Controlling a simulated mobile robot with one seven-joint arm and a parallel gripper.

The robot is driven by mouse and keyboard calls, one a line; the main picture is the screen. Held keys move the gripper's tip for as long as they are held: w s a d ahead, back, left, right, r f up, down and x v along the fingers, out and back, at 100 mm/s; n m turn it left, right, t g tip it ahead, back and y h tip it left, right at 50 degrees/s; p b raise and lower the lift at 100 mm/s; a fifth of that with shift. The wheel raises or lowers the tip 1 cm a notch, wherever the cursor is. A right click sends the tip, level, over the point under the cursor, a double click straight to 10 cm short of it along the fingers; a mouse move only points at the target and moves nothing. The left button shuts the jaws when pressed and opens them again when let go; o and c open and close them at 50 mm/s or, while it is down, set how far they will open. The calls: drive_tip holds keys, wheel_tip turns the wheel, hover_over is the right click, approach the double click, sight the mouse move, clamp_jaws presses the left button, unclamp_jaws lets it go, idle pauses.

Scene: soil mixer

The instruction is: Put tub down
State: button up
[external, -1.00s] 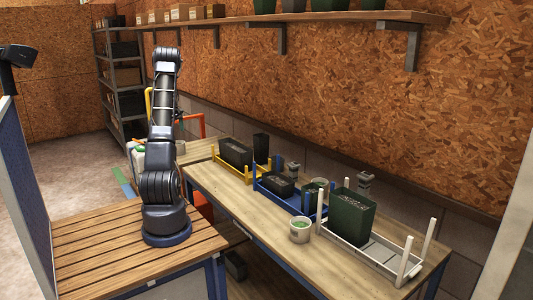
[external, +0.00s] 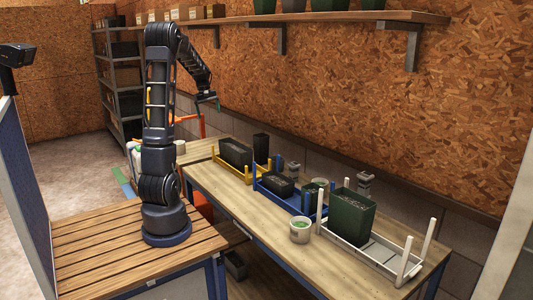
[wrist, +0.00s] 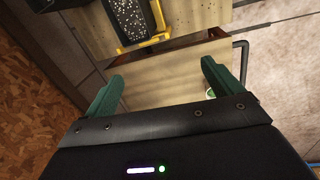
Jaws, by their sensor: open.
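A second similar tub (external: 320,184) stands farther back by the blue rack, partly hidden. A small pale round thing (external: 180,147) is on the far table; I cannot tell if it is a tub. My gripper (external: 209,101) is in the air above the bench's far end, well away from the front tub. In the wrist view its two green fingers (wrist: 162,88) are spread with nothing between them.
The yellow rack (external: 244,172) holds dark boxes; one with speckled soil (wrist: 118,22) shows in the wrist view. The blue rack (external: 275,198) holds a black box. The white rack (external: 370,252) holds a tall dark green bin (external: 351,216). The bench's near edge has free room.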

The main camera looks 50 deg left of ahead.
drive_tip(key=s+d+r+m, duration=0.1)
drive_tip(key=d+r+m, duration=0.15)
drive_tip(key=d, duration=0.65)
drive_tip(key=s+d+r+m+t, duration=0.1)
drive_tip(key=d+r+m, duration=0.15)
drive_tip(key=d, duration=0.55)
drive_tip(key=s+d+r+m, duration=0.2)
drive_tip(key=d+m, duration=0.1)
drive_tip(key=d, duration=0.6)
drive_tip(key=s+d+f+m+t, duration=0.2)
drive_tip(key=s+d+m, duration=0.7)
drive_tip(key=s+d, duration=0.6)
drive_tip(key=d, duration=0.2)
drive_tip(key=shift+d+f, duration=0.35)
drive_tip(key=shift+c, duration=1.2)
